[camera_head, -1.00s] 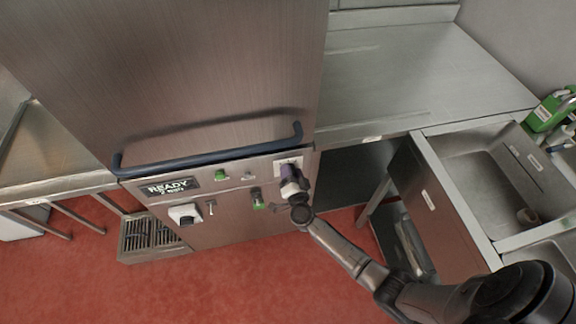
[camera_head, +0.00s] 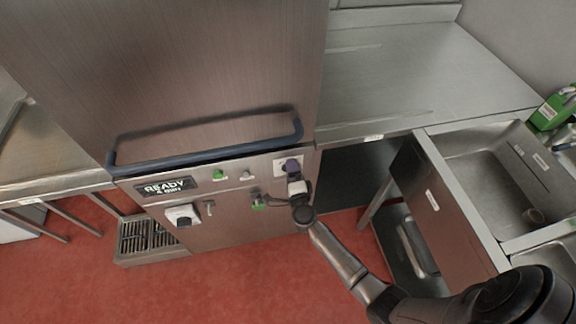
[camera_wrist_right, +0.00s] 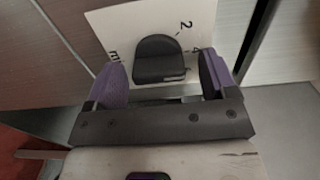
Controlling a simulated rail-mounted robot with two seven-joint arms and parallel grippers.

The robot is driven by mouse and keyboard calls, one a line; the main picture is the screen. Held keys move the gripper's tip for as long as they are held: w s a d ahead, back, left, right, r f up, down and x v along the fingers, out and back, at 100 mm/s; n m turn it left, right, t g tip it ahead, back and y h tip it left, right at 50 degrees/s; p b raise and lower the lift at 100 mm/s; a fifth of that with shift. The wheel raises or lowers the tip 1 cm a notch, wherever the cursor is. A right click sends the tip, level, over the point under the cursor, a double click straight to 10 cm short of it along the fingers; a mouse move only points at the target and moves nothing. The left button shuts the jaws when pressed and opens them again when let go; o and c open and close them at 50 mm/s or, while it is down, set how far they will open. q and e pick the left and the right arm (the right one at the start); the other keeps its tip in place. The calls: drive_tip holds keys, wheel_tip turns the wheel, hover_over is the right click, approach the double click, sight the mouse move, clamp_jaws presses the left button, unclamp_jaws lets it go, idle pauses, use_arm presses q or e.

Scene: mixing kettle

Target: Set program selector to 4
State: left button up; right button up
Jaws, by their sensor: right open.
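The program selector is a dark knob (camera_wrist_right: 158,58) on a white plate marked 2, 4 and part of other lettering in the right wrist view. In the head view its plate (camera_head: 279,166) shows at the right end of the control panel, with the knob hidden by my gripper. My right gripper (camera_head: 292,165) is at the plate. In the wrist view its purple fingers (camera_wrist_right: 163,62) stand open on either side of the knob; contact cannot be told. The display (camera_head: 165,187) reads READY with a small line that looks like 4 min. My left gripper is not in view.
A blue bar handle (camera_head: 210,149) runs above the panel. A green button (camera_head: 218,174), a black knob on a white plate (camera_head: 183,216) and a green-tipped fitting (camera_head: 258,203) are on the panel. A sink (camera_head: 485,180) and steel counter (camera_head: 420,80) stand to the right.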

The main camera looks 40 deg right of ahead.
drive_tip(key=shift+s, duration=0.1)
drive_tip(key=p+v, duration=0.1)
drive_tip(key=v, duration=0.6)
drive_tip(key=shift+p, duration=0.4)
idle(0.4)
